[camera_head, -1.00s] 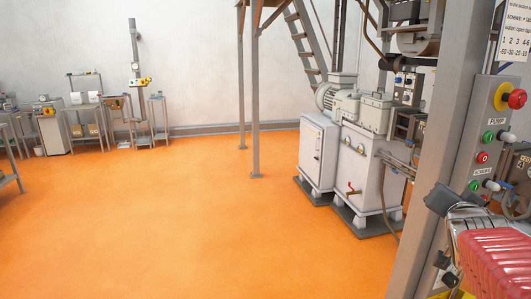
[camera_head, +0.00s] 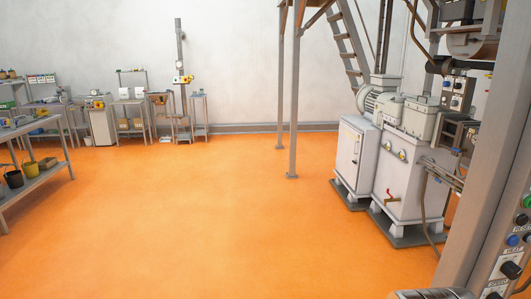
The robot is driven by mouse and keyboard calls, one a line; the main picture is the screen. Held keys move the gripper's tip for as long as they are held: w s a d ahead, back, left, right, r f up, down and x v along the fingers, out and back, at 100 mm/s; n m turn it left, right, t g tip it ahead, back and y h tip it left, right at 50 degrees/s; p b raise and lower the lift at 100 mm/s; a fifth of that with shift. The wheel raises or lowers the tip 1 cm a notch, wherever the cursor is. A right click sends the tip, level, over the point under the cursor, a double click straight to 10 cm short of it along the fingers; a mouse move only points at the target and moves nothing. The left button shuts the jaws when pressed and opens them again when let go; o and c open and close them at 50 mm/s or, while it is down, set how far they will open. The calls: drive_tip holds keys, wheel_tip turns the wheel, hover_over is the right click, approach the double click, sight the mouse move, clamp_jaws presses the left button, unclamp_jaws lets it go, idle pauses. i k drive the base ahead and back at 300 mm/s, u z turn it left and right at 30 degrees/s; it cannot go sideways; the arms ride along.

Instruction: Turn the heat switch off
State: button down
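A control panel on a grey post (camera_head: 478,190) is cut off by the right edge of the head view. It carries a green button (camera_head: 527,201), a blue button (camera_head: 513,240) and dark buttons. Lower down is a black rotary switch (camera_head: 512,268) on a pale plate, with another dark knob (camera_head: 493,295) at the bottom edge. The labels are too small to read surely, so I cannot tell which is the heat switch or its setting. My gripper is not in view. A grey metal part, possibly my arm, shows at the bottom edge.
Grey machine cabinets (camera_head: 408,180) with a motor (camera_head: 370,100) stand behind the post. A steel support leg (camera_head: 293,110) rises left of them. A workbench (camera_head: 40,178) with pots is at the left, with more benches along the wall. The orange floor (camera_head: 200,220) is wide and clear.

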sight(511, 270)
drive_tip(key=z, duration=1.1)
